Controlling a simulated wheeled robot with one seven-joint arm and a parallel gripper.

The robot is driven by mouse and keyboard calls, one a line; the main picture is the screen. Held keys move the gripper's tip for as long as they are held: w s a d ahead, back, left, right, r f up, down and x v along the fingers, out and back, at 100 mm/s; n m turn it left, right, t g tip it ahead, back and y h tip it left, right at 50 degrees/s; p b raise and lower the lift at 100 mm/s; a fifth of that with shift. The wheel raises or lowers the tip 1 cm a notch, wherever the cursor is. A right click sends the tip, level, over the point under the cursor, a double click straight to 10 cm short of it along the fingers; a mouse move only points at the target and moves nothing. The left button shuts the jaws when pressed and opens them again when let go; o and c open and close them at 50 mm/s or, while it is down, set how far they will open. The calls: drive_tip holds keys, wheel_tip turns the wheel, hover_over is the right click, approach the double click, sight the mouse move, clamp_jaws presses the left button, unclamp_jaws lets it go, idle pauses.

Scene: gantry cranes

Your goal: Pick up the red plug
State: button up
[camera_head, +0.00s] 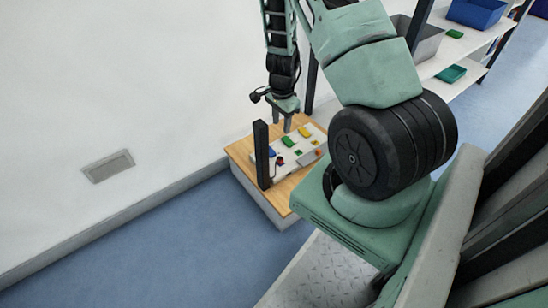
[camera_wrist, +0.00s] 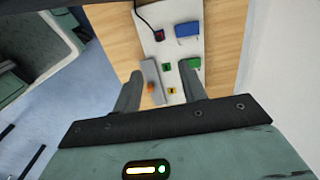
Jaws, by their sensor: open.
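A white panel (camera_head: 273,170) lies on a wooden-topped table. In the head view a small red item (camera_head: 280,160) sits on it beside a blue block (camera_head: 271,152). In the wrist view a dark red plug-like piece (camera_wrist: 159,34) has a black cable running from it, left of the blue block (camera_wrist: 187,30). My gripper (camera_head: 287,126) points down over the far part of the panel. In the wrist view my gripper (camera_wrist: 162,74) is open, its fingers empty and apart from the dark red piece, which lies beyond the fingertips.
Green pieces (camera_wrist: 190,63), a yellow piece (camera_wrist: 171,90) and a grey strip with an orange part (camera_wrist: 151,87) are near the fingers. A black post (camera_head: 262,150) stands at the table's left. A wall is behind; shelves with bins (camera_head: 478,12) are at upper right.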

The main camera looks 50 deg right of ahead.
drive_tip(key=b, duration=0.6)
hover_over(281, 158)
wheel_tip(281, 158, down, 12)
drive_tip(key=shift+w+r, duration=0.1)
drive_tip(key=shift+w, duration=0.05)
wheel_tip(281, 158, down, 5)
drive_tip(key=b, duration=0.4)
drive_tip(key=shift+c, duration=0.3)
clamp_jaws()
